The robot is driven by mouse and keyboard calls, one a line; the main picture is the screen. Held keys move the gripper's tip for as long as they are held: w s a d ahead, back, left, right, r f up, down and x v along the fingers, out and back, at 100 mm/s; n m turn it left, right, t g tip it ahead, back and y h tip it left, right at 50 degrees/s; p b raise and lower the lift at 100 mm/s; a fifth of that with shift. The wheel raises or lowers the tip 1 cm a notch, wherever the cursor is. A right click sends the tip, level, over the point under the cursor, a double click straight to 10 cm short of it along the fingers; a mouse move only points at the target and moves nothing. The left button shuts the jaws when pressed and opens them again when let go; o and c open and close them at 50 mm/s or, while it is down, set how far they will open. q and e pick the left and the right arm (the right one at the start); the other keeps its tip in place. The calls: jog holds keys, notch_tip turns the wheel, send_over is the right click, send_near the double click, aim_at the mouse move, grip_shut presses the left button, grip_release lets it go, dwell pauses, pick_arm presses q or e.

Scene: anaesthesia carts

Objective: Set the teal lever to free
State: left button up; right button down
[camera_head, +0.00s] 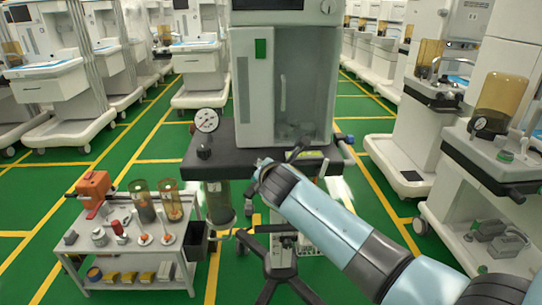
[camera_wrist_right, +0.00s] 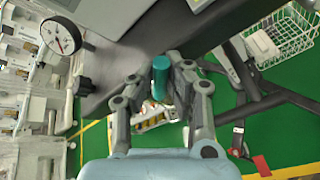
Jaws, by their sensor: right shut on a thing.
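The teal lever (camera_wrist_right: 160,76) shows in the right wrist view as a short teal cylinder at the edge of a dark slab. My right gripper (camera_wrist_right: 159,85) has its two fingers on either side of the lever and is shut on it. In the head view my right arm reaches in from the lower right to the front of the middle cart (camera_head: 286,85). The fingers and the lever are hidden behind the wrist there. How the lever's position is marked cannot be read. My left gripper is not in view.
A round gauge (camera_head: 206,121) stands at the slab's left end and also shows in the right wrist view (camera_wrist_right: 61,36). A small trolley (camera_head: 125,270) with canisters and an orange box stands at the lower left. Another cart (camera_head: 490,158) stands close on the right. Green floor lies between.

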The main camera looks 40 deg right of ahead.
jog(key=shift+w+a+r+n+g+h+p, duration=0.4)
jog(key=shift+w+a+r+n+h+p, duration=0.15)
jog(key=shift+r+n+p, duration=0.3)
jog(key=shift+w+a+f+n+g+h+p, duration=0.1)
jog(key=shift+w+a+n+g+h+p, duration=0.2)
jog(key=shift+a+n+h+p, duration=0.5)
jog(key=shift+d+n, duration=0.2)
jog(key=shift+n, duration=0.05)
jog(key=c, duration=1.3)
grip_release()
jog(key=shift+a+f, duration=0.1)
jog(key=shift+a, duration=0.05)
jog(key=shift+s, duration=0.1)
notch_tip(320, 180, up, 10)
jog(key=shift+f, duration=0.1)
